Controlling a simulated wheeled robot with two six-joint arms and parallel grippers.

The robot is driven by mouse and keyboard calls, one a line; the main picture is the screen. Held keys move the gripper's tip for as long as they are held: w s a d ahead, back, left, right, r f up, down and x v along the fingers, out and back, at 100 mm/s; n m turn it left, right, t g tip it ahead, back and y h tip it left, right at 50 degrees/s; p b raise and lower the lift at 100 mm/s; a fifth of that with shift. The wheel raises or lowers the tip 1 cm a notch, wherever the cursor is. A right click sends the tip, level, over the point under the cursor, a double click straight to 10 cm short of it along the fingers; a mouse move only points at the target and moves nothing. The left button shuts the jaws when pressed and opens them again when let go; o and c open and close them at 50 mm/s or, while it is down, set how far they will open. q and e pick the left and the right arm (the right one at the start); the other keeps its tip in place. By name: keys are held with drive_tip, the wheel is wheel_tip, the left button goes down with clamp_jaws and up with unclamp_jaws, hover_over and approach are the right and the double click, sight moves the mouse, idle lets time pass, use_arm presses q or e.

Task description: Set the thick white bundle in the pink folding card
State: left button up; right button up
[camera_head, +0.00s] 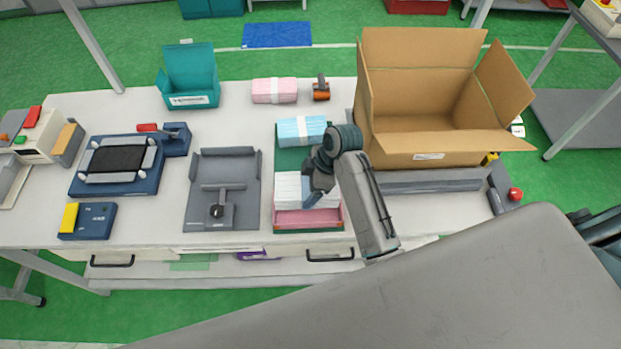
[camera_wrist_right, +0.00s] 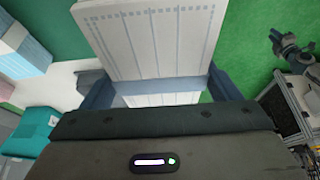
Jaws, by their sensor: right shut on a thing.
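The thick white bundle (camera_head: 287,188) is in my right gripper (camera_head: 314,187), whose fingers are shut on it. In the right wrist view the bundle (camera_wrist_right: 150,38) fills the space between the fingers of the gripper (camera_wrist_right: 152,84). The pink folding card (camera_head: 309,219) lies at the table's front edge, with its front part showing. The bundle is over or at its back part and hides it. I cannot tell whether the bundle touches the card. My left gripper is not in view.
A light blue bundle (camera_head: 301,130) lies on a green card behind. A pink bundle (camera_head: 274,90) and an orange-based stamp (camera_head: 321,88) lie further back. An open cardboard box (camera_head: 430,150) stands to the right. A grey fixture (camera_head: 224,190) lies to the left.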

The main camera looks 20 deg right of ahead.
drive_tip(key=shift+w+f, duration=0.1)
drive_tip(key=shift+f, duration=0.85)
drive_tip(key=shift+s+d+f, duration=0.1)
drive_tip(key=shift+f, duration=0.5)
drive_tip(key=shift+s+d+f, duration=0.1)
drive_tip(key=shift+f, duration=0.5)
drive_tip(key=shift+a+f+b, duration=0.1)
drive_tip(key=shift+f+b, duration=0.3)
drive_tip(key=shift+f, duration=0.55)
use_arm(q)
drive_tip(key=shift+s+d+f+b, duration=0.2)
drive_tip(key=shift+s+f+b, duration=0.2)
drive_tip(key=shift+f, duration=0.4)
use_arm(e)
drive_tip(key=shift+w+f, duration=0.1)
drive_tip(key=shift+f, duration=0.8)
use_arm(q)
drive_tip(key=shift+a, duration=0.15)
use_arm(e)
drive_tip(key=o, duration=0.9)
